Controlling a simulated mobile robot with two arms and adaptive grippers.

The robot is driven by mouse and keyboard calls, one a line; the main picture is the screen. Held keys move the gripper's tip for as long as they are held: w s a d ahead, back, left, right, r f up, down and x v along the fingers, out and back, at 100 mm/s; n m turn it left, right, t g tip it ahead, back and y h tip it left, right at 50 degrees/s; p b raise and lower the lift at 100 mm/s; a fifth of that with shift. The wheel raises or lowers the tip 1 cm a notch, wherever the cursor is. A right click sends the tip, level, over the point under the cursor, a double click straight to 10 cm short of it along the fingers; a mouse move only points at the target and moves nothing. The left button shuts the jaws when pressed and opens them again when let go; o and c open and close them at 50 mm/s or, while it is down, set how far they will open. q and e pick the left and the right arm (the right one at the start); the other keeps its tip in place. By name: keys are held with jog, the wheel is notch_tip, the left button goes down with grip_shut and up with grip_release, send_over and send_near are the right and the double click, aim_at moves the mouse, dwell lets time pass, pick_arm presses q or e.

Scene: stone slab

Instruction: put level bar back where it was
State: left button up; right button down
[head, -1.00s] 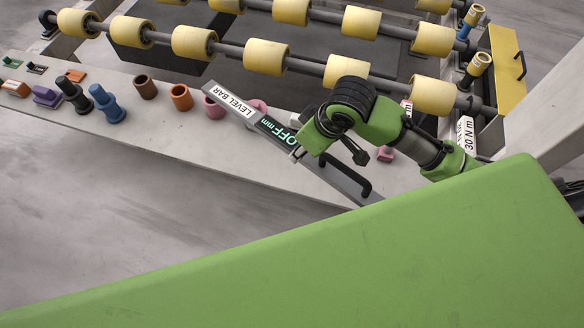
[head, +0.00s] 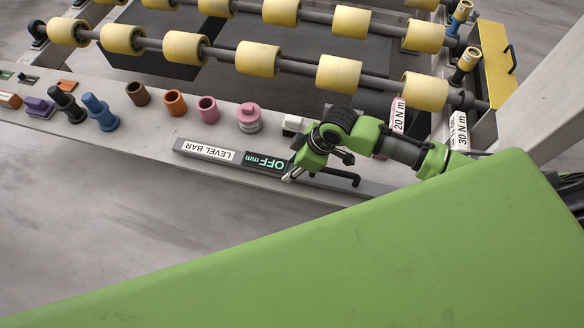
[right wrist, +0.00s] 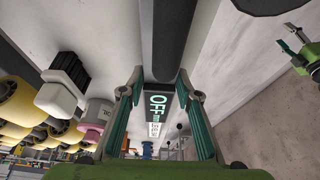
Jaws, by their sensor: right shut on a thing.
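The level bar (head: 208,151) is a long grey bar with a white label, a display reading OFF mm and a black handle. In the head view it lies along the front edge of the stone slab (head: 130,146); I cannot tell whether it touches the slab. My right gripper (head: 291,174) is shut on the bar beside the display. In the right wrist view its teal fingers (right wrist: 154,98) flank the bar (right wrist: 160,88). My left gripper (right wrist: 290,40) shows at the right of that view, empty, fingers apart; it is not visible in the head view.
Behind the bar stand a pink lidded pot (head: 249,119), a pink cup (head: 208,109), an orange cup (head: 174,102) and a brown cup (head: 138,93). Blue (head: 101,112) and black (head: 68,103) pieces stand farther left. Yellow rollers (head: 257,59) lie beyond.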

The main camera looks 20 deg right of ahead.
jog(key=shift+f, duration=0.6)
jog(key=c, duration=1.5)
grip_release()
jog(key=shift+f, duration=0.15)
jog(key=v, duration=1.2)
jog(key=shift+b, duration=0.3)
